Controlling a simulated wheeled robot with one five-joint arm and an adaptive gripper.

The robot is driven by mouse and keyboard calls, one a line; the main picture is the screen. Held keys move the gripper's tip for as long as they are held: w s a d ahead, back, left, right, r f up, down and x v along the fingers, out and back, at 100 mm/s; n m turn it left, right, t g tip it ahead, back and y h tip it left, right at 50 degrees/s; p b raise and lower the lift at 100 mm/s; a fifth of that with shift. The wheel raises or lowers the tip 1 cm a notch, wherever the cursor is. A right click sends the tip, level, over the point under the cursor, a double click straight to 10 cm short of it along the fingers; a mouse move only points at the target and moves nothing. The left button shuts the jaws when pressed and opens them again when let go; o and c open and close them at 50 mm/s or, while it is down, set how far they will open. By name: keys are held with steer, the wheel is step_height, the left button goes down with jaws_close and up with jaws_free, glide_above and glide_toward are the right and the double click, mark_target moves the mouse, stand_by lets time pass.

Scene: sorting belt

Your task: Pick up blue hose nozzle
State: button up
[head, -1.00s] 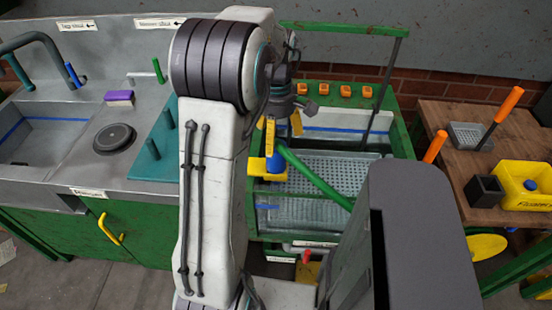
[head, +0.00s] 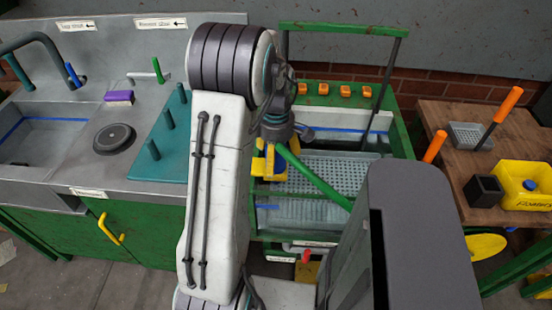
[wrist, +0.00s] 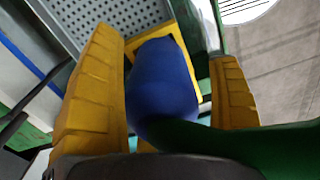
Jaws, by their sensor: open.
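The blue hose nozzle (wrist: 165,85) fills the middle of the wrist view, between the two yellow fingers of my gripper (wrist: 160,95). A gap shows on the finger sides, so the gripper is open around it. A green hose (wrist: 240,145) runs from the nozzle to the right. In the head view my gripper (head: 270,165) is at the left side of the green-framed basin, with the nozzle (head: 271,160) partly hidden by the fingers. The green hose (head: 315,177) slopes down to the right from there. A yellow piece (wrist: 190,50) shows behind the nozzle.
The perforated grey tray (head: 345,170) lies right of my gripper inside the green frame. A teal peg board (head: 165,155) and a sink stand at the left. A wooden table (head: 500,165) with a yellow container (head: 525,183) stands at the right.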

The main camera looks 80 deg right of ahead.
steer(key=shift+c, duration=0.3)
steer(key=c, duration=1.3)
steer(key=shift+r, duration=0.15)
step_height(320, 180, up, 10)
steer(key=shift+f, duration=0.1)
steer(key=o, duration=0.7)
steer(key=c, duration=0.6)
steer(key=shift+s, duration=0.1)
